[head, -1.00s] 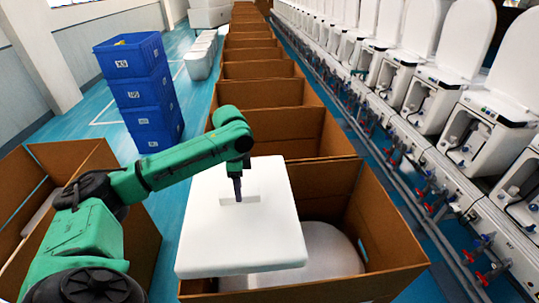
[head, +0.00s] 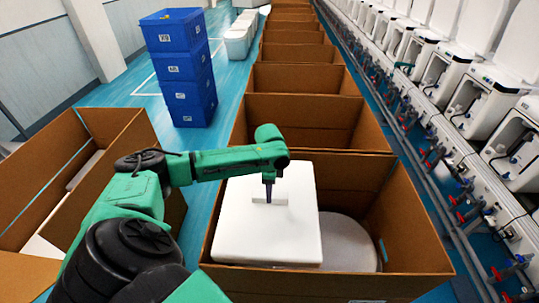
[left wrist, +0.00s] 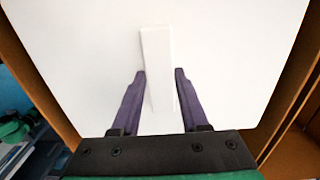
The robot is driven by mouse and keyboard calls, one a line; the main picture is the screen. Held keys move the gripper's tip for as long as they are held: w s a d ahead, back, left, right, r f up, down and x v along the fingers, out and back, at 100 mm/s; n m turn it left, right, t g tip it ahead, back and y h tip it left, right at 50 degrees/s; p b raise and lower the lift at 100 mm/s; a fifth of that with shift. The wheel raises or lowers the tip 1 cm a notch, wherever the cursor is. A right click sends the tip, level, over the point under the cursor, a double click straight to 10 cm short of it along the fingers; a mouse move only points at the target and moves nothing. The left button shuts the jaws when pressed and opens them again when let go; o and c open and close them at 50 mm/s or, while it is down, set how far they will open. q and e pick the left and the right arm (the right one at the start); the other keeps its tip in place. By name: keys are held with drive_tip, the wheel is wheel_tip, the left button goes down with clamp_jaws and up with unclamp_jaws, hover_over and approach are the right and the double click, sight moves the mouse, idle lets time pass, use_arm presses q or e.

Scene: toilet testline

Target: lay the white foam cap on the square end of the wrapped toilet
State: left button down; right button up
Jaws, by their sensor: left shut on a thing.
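The white foam cap (head: 262,235) is a thick square slab with a small raised tab on top. My left gripper (head: 268,197) points down and is shut on this tab; in the left wrist view the fingers (left wrist: 160,73) stand on both sides of it. The cap lies roughly level over the left part of an open cardboard box (head: 330,284). The wrapped toilet (head: 352,245) shows as a pale rounded shape inside that box, right of the cap. Its square end is hidden, and I cannot tell whether the cap touches it. My right gripper is out of view.
More open cardboard boxes (head: 302,108) run in a row behind. Another open box (head: 95,190) stands at the left, under my left arm. Stacked blue crates (head: 182,70) stand beyond it. A line of white toilets (head: 455,75) with pipes runs along the right.

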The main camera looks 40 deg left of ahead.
use_arm(q)
drive_tip(key=shift+s+f, duration=0.2)
drive_tip(key=shift+f, duration=1.05)
wheel_tip(320, 180, down, 3)
drive_tip(key=shift+w+f+b, duration=0.15)
drive_tip(key=shift+b, duration=0.25)
wheel_tip(320, 180, down, 22)
drive_tip(key=b, duration=2)
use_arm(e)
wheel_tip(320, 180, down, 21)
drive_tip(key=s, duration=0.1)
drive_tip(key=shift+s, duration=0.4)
use_arm(q)
drive_tip(key=shift+a+f, duration=0.1)
drive_tip(key=shift+f, duration=0.1)
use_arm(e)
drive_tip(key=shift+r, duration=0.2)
use_arm(q)
drive_tip(key=shift+c, duration=1.7)
unclamp_jaws()
